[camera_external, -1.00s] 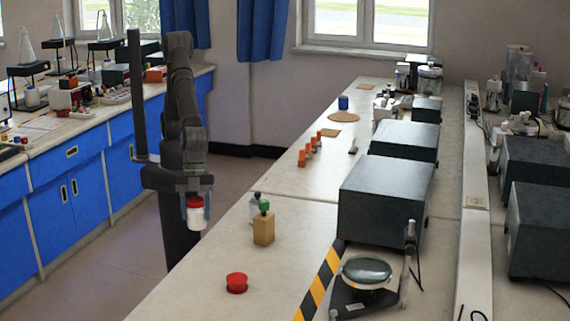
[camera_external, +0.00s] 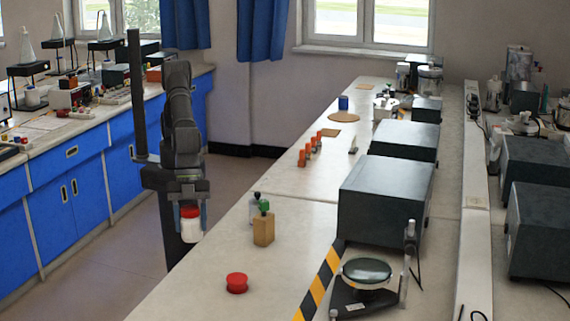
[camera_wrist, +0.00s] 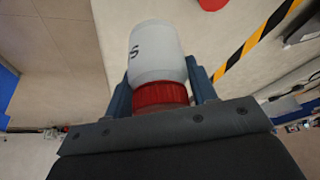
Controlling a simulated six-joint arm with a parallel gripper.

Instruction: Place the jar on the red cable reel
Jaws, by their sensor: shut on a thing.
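The jar is white with a red lid; in the external view the jar (camera_external: 190,229) hangs upright in my gripper (camera_external: 190,213), at the left of the bench edge. In the wrist view the jar (camera_wrist: 155,55) sits between the two blue-grey fingers of my gripper (camera_wrist: 162,92), which are shut on it around the red lid. Dark lettering shows on its white side. The red cable reel (camera_external: 237,283) stands on the near part of the bench, right of and nearer than the jar, with nothing on it. It is partly seen in the wrist view (camera_wrist: 212,3), cut by the top edge.
A large dark box (camera_external: 385,203), yellow-black tape (camera_external: 320,285) and a stand with a round dish (camera_external: 366,272) lie to the right. Bench around the reel is clear.

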